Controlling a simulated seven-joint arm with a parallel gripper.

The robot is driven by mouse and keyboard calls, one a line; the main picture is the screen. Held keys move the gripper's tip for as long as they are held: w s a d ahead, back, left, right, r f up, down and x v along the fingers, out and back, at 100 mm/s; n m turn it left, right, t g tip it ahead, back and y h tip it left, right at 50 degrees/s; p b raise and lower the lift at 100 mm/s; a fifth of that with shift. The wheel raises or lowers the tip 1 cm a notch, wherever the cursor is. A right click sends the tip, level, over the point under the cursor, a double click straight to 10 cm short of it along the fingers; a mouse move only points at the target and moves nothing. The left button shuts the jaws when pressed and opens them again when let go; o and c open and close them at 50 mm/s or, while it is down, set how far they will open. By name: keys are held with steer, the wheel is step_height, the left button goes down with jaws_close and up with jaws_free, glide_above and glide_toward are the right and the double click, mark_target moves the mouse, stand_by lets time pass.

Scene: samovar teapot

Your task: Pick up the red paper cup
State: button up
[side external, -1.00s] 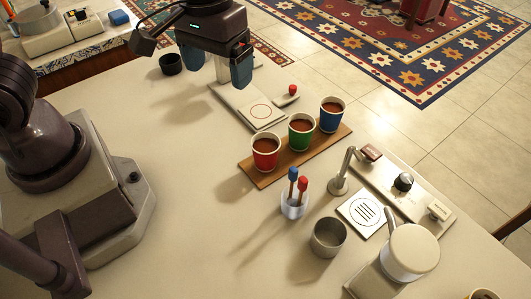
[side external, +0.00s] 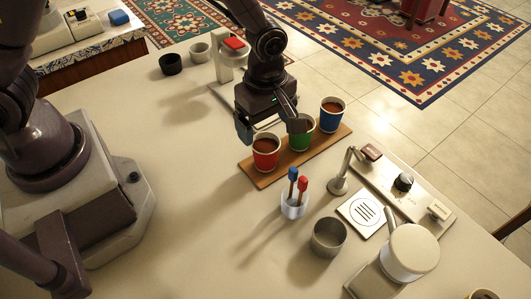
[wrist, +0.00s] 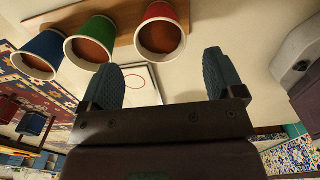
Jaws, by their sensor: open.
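The red paper cup (side external: 265,157), filled with brown liquid, stands upright at the left end of a wooden board (side external: 262,182). A green cup (side external: 301,146) and a blue cup (side external: 331,116) stand beside it in a row. My gripper (side external: 271,130) is open and empty, just behind and above the red cup; its right finger partly covers the green cup. In the wrist view the red cup (wrist: 163,38) lies beyond the gap between my fingertips (wrist: 165,72), apart from both. The green cup (wrist: 92,40) is beyond the left finger.
A clear holder (side external: 293,207) with red and blue-tipped sticks stands in front of the board. A metal cup (side external: 328,237), a small tap (side external: 343,172) and a white lidded pot (side external: 408,250) are to the right. Counter left of the board is clear.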

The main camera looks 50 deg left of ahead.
mark_target(266, 145)
step_height(266, 145, down, 7)
steer(key=shift+r, duration=0.2)
stand_by(0.3)
steer(key=c, duration=0.7)
